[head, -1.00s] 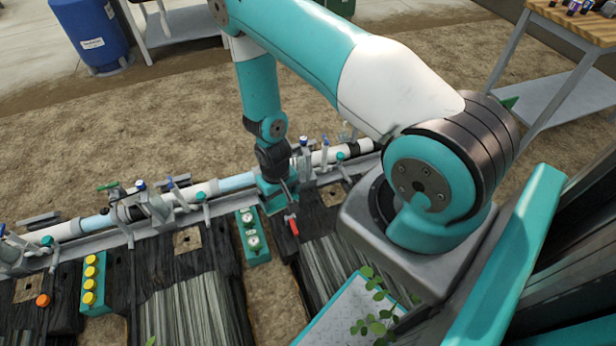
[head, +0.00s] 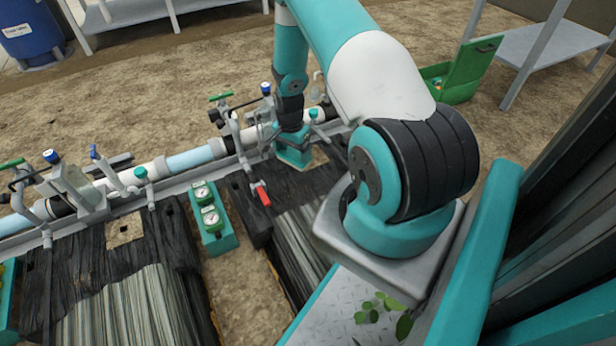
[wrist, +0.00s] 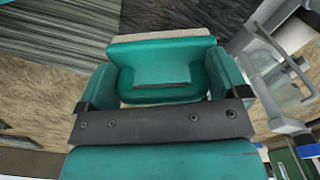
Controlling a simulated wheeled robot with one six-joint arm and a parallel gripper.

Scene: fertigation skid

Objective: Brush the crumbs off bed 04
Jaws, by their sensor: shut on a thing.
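My gripper (head: 292,150) is low over the far end of the right-hand dark bed (head: 243,205), close to the white pipe. In the wrist view my gripper (wrist: 160,90) has its two teal fingers shut on a teal block with a pale lower edge, which looks like a brush (wrist: 160,62). The brush also shows in the head view (head: 294,160). A tan square patch on this bed is mostly hidden behind it. I cannot tell whether the brush touches the bed. No bed number is readable and I cannot make out separate crumbs.
A red-handled valve (head: 261,193) and a teal box with round gauges (head: 212,220) are left of my gripper. The white and blue pipe (head: 188,160) with upright valves runs along the back. Another bed with a tan patch (head: 125,230) is left. A green crate (head: 465,75) stands behind right.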

